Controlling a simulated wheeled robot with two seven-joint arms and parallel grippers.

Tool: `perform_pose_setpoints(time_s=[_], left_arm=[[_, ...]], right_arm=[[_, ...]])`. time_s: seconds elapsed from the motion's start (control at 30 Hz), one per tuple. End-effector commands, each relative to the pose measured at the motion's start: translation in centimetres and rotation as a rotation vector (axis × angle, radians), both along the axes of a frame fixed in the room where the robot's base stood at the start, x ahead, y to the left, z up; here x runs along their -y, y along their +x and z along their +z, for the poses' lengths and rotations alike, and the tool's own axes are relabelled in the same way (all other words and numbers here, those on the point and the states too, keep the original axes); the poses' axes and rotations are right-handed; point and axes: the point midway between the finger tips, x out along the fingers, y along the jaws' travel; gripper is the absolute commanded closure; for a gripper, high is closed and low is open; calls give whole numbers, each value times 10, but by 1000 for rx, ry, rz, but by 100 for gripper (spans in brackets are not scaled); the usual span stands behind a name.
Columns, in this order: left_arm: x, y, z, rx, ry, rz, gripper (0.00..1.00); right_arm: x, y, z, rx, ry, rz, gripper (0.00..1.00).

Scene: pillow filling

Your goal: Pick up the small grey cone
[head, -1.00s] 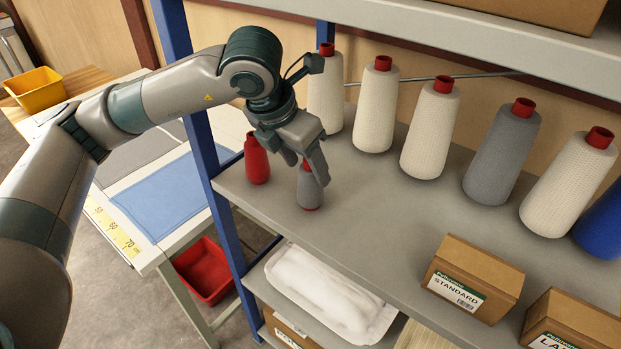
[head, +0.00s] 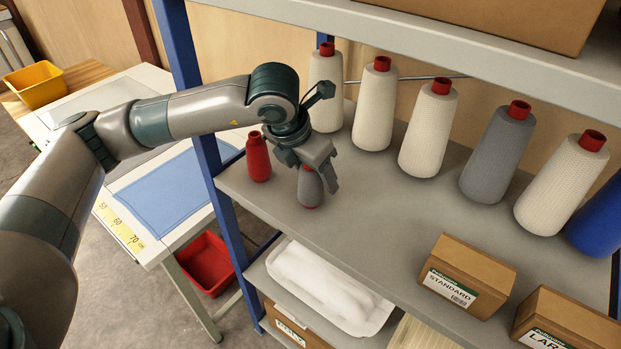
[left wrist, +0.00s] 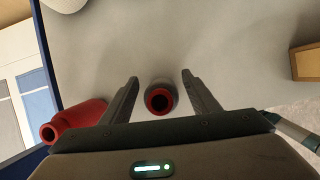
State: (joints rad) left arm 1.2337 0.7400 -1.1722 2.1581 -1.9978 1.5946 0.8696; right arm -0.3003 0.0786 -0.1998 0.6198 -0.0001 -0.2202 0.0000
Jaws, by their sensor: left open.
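The small grey cone (head: 310,188) stands upright on the shelf, with a red tip and a red base edge. My left gripper (head: 318,180) is over it, pointing down, and hides its upper part in the head view. In the left wrist view the grey cone (left wrist: 160,96) shows from above, its red tip between the two fingers of the open gripper (left wrist: 160,85). There is a gap on both sides of the cone. My right gripper is not in view.
A small red cone (head: 258,158) stands just left of the grey one. Tall cones, such as a white one (head: 375,108) and a large grey one (head: 497,155), line the back. A blue upright (head: 212,150) is at left. Boxes (head: 470,277) sit front right. The shelf's middle is clear.

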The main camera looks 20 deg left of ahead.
Motion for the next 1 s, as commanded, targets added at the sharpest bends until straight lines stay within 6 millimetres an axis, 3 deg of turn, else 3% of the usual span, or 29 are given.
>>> perform_pose_setpoints(time_s=[0.47, 0.67, 1.0], left_arm=[[0, 0, -1, 0, 0, 0, 44], [0, 0, -1, 0, 0, 0, 91], [0, 1, 0, 1, -1, 1, 91]], right_arm=[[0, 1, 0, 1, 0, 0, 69], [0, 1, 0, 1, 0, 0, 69], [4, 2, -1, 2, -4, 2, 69]])
